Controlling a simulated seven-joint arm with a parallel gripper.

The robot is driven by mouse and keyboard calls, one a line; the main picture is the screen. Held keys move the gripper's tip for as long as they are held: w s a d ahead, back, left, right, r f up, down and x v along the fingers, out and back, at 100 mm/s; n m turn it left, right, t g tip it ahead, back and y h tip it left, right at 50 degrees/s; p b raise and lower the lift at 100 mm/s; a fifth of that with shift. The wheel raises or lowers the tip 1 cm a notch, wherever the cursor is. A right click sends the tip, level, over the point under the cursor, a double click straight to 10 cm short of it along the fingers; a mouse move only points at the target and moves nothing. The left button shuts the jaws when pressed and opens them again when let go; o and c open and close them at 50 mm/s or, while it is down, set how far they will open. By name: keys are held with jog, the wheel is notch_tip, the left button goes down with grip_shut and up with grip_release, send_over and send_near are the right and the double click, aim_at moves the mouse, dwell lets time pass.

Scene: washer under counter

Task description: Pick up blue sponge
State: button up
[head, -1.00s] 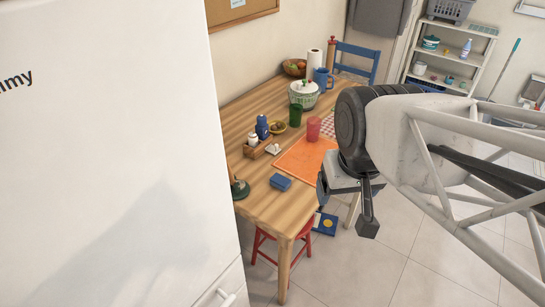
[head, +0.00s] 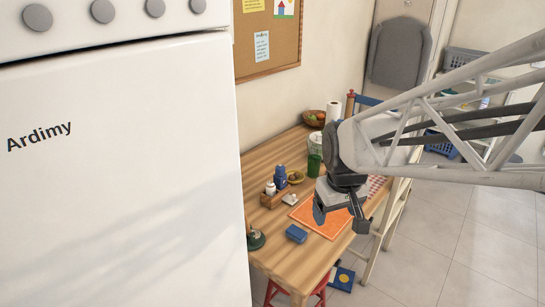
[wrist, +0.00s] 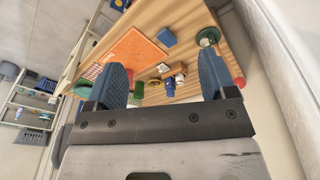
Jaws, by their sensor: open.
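The blue sponge (head: 297,233) lies flat on the wooden table (head: 270,160), just left of the orange placemat (head: 325,222), in the head view. In the wrist view the sponge (wrist: 167,38) is beyond the fingers, between them and near the top. My gripper (head: 340,216) is open and empty, above the table and the placemat, to the right of the sponge in the head view. In the wrist view its two blue-padded fingers (wrist: 163,80) are spread wide apart, with nothing between them touching.
A wooden caddy (head: 273,198) with a blue shaker, a small bowl (head: 295,177) and a green cup (head: 314,166) stand behind the sponge. A dark green round item (head: 256,239) is at the table's left edge. A white appliance (head: 120,180) fills the left side.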

jog(key=w+a+f+n, duration=0.2)
jog(key=w+f+n, duration=0.1)
jog(key=w+f, duration=0.8)
jog(key=n+g, duration=0.2)
jog(key=n, duration=0.1)
send_over(297, 231)
jog(key=f, duration=1.2)
jog(key=shift+s+a+f, duration=0.15)
jog(key=shift+s+f, duration=0.15)
jog(key=shift+f, duration=0.1)
jog(key=shift+w+a+f, duration=0.1)
jog(key=shift+w+f, duration=0.25)
jog(key=shift+f, duration=0.25)
jog(key=shift+f, duration=0.1)
jog(key=shift+f, duration=1.2)
jog(key=shift+f, duration=0.1)
jog(key=shift+f, duration=2.5)
